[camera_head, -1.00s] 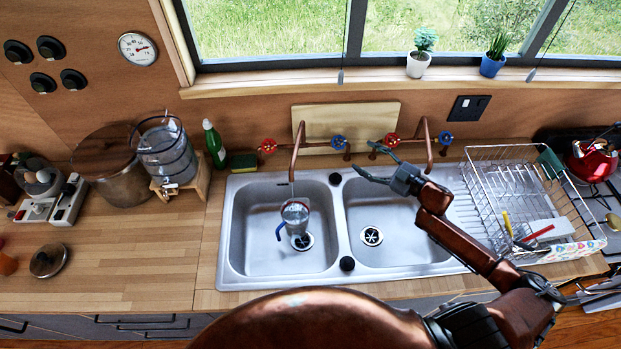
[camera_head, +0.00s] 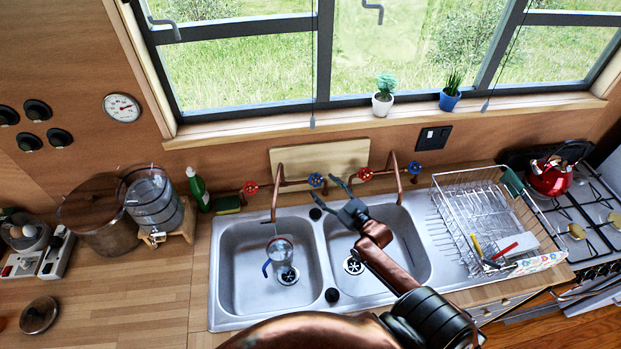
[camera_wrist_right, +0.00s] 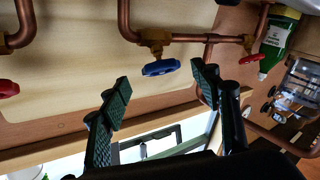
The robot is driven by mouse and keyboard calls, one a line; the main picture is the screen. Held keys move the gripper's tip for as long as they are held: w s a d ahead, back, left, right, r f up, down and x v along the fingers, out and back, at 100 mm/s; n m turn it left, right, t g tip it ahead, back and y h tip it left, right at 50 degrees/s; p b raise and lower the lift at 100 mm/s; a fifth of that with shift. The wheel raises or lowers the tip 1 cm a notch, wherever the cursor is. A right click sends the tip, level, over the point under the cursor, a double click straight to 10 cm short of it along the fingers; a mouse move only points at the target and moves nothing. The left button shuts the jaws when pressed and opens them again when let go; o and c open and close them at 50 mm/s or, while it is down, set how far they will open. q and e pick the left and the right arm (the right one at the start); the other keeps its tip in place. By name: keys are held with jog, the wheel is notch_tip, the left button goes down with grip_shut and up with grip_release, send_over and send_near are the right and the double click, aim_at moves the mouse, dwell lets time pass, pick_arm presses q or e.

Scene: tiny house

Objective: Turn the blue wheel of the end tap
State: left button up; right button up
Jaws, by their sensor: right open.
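Two copper taps stand behind the sink. The left tap has a red wheel (camera_head: 250,187) and a blue wheel (camera_head: 315,180). The right tap has a red wheel (camera_head: 365,174) and a blue wheel (camera_head: 413,168). My right gripper (camera_head: 328,189) is open and empty, close in front of the left tap's blue wheel. In the right wrist view, a blue wheel (camera_wrist_right: 161,67) shows beyond and between the open fingertips (camera_wrist_right: 160,82), with no visible contact. A red wheel (camera_wrist_right: 8,88) is at that view's left edge. My left gripper is not in view.
A clear cup with a blue handle (camera_head: 279,252) is in the left basin. A green bottle (camera_head: 198,188) and sponge (camera_head: 227,204) stand left of the taps. A dish rack (camera_head: 470,240) is at right. A board (camera_head: 318,157) leans behind the taps.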

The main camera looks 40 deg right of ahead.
aim_at(317, 181)
jog(key=w, duration=0.4)
jog(key=shift+w+a, duration=0.1)
jog(key=shift+a, duration=0.05)
jog(key=shift+w+p, duration=0.3)
jog(key=shift+w, duration=0.35)
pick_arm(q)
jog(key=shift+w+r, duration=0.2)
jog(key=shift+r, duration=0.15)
pick_arm(e)
jog(key=shift+c, duration=0.5)
